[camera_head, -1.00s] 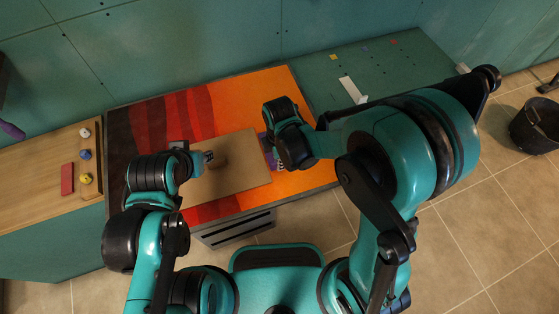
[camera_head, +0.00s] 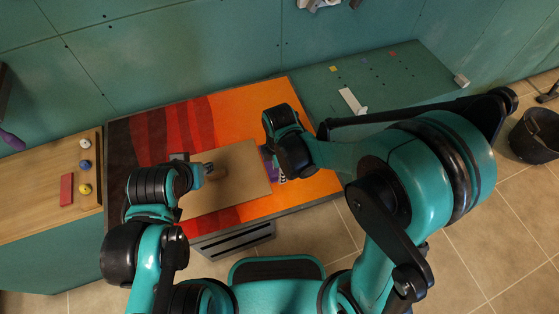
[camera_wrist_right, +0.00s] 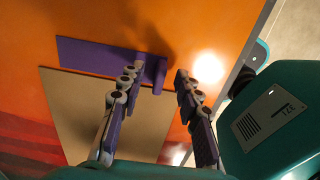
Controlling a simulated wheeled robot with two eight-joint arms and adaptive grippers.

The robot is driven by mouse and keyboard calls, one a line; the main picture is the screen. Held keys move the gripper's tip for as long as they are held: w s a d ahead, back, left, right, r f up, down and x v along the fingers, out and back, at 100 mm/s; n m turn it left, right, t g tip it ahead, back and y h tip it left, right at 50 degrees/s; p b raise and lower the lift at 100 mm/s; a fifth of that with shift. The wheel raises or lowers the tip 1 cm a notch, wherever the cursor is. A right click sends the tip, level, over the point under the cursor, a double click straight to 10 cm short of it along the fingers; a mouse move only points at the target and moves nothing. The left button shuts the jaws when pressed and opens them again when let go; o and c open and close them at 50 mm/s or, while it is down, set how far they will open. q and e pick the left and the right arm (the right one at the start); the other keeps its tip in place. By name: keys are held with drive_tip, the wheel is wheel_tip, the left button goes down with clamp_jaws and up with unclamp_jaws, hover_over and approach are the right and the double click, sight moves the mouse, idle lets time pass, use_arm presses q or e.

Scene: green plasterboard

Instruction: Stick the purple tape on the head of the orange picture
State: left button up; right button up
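The orange picture (camera_head: 243,102) lies flat, with dark red to orange bands. In the head view the arm covers most of this gripper and tape. My left gripper (camera_head: 208,169) is at the knob; its finger state is unclear.
A green panel (camera_head: 385,75) with a white strip (camera_head: 350,99) lies right of the picture. A teal wall stands behind; a dark bucket (camera_head: 537,135) is at far right.

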wheel_tip(320, 180, up, 10)
drive_tip(key=shift+r, duration=0.2)
idle(0.5)
drive_tip(key=s+d+r+m+t, duration=0.2)
drive_tip(key=s+d+m+t, duration=0.1)
drive_tip(key=d+m, duration=0.4)
drive_tip(key=s+d+r+m+t, duration=0.2)
drive_tip(key=d+m, duration=0.6)
drive_tip(key=m, duration=0.6)
drive_tip(key=shift+s+r+t, duration=0.25)
drive_tip(key=shift+s+t, duration=0.2)
drive_tip(key=shift+t, duration=0.65)
